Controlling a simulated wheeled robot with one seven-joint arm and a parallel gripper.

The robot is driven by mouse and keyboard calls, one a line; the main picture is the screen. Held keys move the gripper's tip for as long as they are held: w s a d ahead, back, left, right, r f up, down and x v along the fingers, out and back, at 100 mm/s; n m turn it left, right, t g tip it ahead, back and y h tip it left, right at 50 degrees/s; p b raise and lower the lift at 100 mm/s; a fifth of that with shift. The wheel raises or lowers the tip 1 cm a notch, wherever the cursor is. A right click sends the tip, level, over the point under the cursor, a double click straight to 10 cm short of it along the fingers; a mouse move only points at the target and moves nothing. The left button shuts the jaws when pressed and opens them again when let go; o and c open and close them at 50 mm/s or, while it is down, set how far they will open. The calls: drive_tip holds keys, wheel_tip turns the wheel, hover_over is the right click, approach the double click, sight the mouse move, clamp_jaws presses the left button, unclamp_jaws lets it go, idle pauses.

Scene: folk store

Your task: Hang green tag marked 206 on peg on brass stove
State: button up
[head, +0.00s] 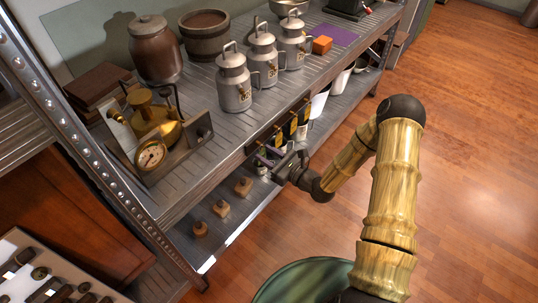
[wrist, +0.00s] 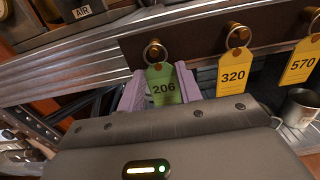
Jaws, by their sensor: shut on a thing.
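The green tag marked 206 (wrist: 164,90) hangs by its ring from a brass peg (wrist: 154,50) on the shelf's front rail. My gripper (wrist: 160,92) has a purple finger on each side of the tag and is shut on it. In the head view my gripper (head: 266,158) is at the shelf's front edge, where the tag itself is too small to make out. The brass stove (head: 157,117), with a round gauge, stands on the shelf top to the left, apart from my gripper. I cannot make out its peg clearly.
Yellow tags marked 320 (wrist: 233,72) and 570 (wrist: 301,62) hang to the right on the same rail. Milk cans (head: 234,82), a brown jar (head: 155,50) and a wooden tub (head: 204,36) stand behind. Small wooden-based items (head: 221,208) sit on the lower shelf.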

idle(0.3)
drive_tip(key=o, duration=1)
drive_tip(key=p+v, duration=0.1)
drive_tip(key=v, duration=1.6)
drive_tip(key=shift+s+d, duration=0.2)
